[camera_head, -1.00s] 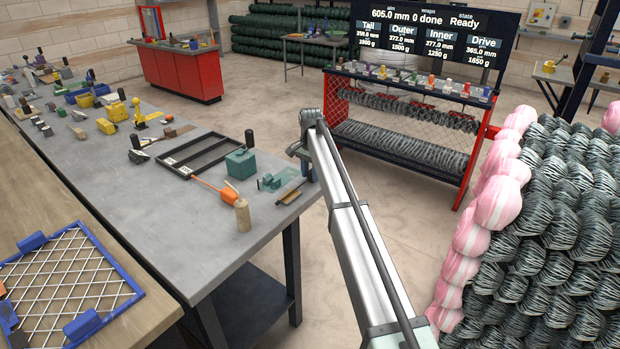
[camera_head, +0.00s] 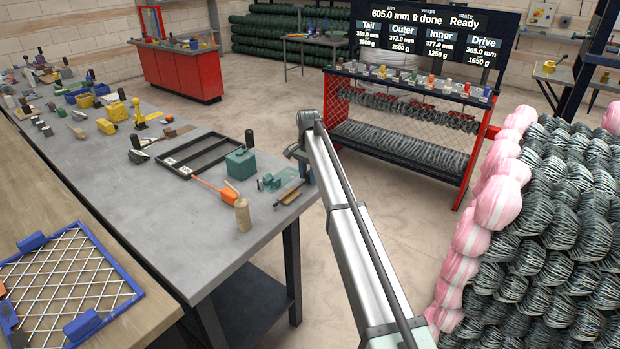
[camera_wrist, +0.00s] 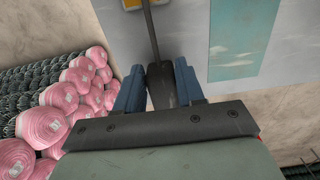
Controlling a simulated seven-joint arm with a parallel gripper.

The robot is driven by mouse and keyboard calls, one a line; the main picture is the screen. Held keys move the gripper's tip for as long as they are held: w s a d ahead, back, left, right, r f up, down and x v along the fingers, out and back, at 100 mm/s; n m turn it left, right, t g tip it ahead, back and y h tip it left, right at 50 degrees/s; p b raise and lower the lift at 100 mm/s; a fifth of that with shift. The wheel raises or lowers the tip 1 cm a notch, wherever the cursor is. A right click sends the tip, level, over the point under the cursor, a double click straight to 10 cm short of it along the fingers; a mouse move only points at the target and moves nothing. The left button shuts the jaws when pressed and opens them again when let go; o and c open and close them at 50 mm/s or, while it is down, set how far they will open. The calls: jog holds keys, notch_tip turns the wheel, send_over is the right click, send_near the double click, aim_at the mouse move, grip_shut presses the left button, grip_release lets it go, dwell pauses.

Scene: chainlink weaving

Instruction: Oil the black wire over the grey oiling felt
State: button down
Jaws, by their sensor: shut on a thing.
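My gripper (camera_wrist: 160,87) is shut on a dark piece between its two blue-grey fingers. A thin dark strand runs up from this piece in the wrist view, and it looks like the black wire (camera_wrist: 152,28). In the head view my gripper (camera_head: 298,154) is at the right edge of the grey workbench, beyond the teal fixture (camera_head: 271,182), and the wire cannot be made out there. A small tan-grey strip (camera_head: 288,197) lies by the fixture; I cannot tell whether it is the oiling felt.
The grey workbench (camera_head: 190,225) holds a black frame (camera_head: 205,155), a green box (camera_head: 240,163), an orange-handled tool (camera_head: 228,195) and a tan bottle (camera_head: 243,215). Pink-and-dark wire coils (camera_head: 555,220) stack at the right.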

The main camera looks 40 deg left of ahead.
aim_at(299, 185)
jog(key=shift+s, duration=2.65)
jog(key=c, duration=0.6)
grip_release()
notch_tip(299, 185, up, 14)
